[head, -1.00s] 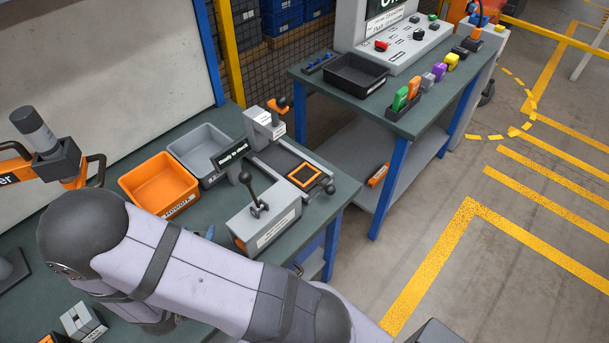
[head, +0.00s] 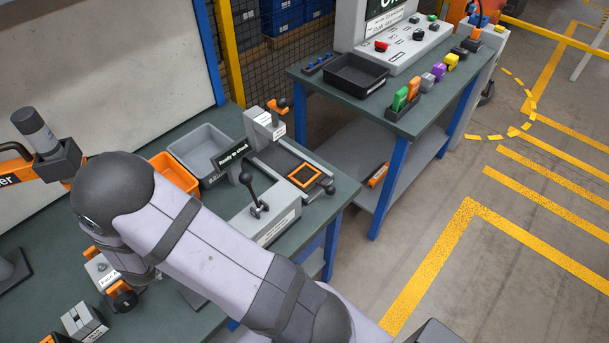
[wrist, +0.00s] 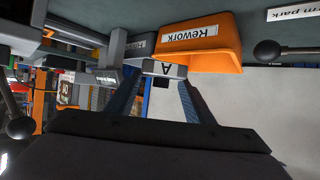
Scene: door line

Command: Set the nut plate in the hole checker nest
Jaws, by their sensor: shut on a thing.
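The hole checker (head: 262,205) stands on the green bench in the head view, with a "Ready to check" sign and a black lever. Its nest (head: 291,167) looks like the dark bed with an orange square outline, and I see no plate in it. My gripper (wrist: 163,76) shows from the wrist, its two dark fingers shut on a small pale piece marked "A" (wrist: 164,69), apparently the nut plate. Most of that piece is hidden or too small to make out. In the head view my arm hides the gripper and the held piece.
An orange Rework bin (wrist: 205,50) is close beyond the fingers; it also shows partly behind my arm in the head view (head: 176,171). A grey bin (head: 200,150) stands beside it. A second bench stands at the back right.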

